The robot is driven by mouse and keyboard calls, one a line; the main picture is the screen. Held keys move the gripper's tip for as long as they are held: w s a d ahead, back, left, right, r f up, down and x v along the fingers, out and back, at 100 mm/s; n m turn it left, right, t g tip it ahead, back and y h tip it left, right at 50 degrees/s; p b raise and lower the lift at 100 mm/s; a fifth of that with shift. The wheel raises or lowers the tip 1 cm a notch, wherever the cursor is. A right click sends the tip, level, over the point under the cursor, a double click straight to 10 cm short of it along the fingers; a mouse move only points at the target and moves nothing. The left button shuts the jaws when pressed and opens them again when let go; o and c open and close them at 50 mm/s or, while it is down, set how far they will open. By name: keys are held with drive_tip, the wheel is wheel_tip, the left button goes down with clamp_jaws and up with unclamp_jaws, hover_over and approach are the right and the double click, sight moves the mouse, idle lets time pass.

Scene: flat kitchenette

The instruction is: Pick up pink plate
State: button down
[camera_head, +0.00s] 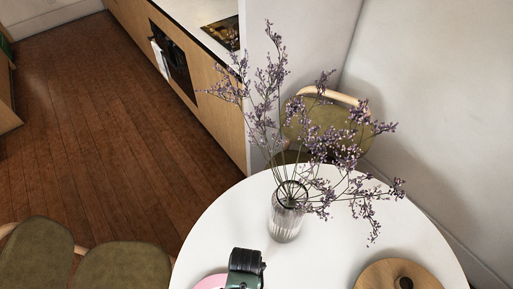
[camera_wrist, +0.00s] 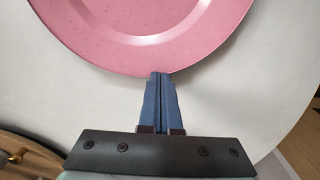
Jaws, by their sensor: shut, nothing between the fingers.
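The pink plate (camera_wrist: 150,30) lies on the white round table, its near rim and part of its middle filling the top of the wrist view. In the head view only a sliver of the plate (camera_head: 209,283) shows at the bottom edge, beside my arm. My gripper (camera_wrist: 160,75) is shut and empty, its two blue fingers pressed together. The fingertips reach just to the plate's near rim in the wrist view; I cannot tell whether they touch it. The fingers are not visible in the head view.
The white table (camera_head: 330,245) holds a glass vase (camera_head: 286,212) with tall purple flowers. A round wooden board or lid (camera_head: 370,275) with a dark knob lies at the right. Green chairs (camera_head: 125,265) stand at the left and behind the table (camera_head: 325,120). Bare tabletop lies between vase and board.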

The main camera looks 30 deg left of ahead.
drive_tip(key=s+a+p, duration=0.1)
drive_tip(key=s, duration=0.2)
drive_tip(key=s+a, duration=0.1)
drive_tip(key=s, duration=0.3)
drive_tip(key=s+a+p, duration=0.1)
drive_tip(key=s, duration=0.2)
drive_tip(key=shift+s+a+p, duration=0.15)
drive_tip(key=shift+a+p, duration=0.15)
drive_tip(key=shift+p, duration=0.05)
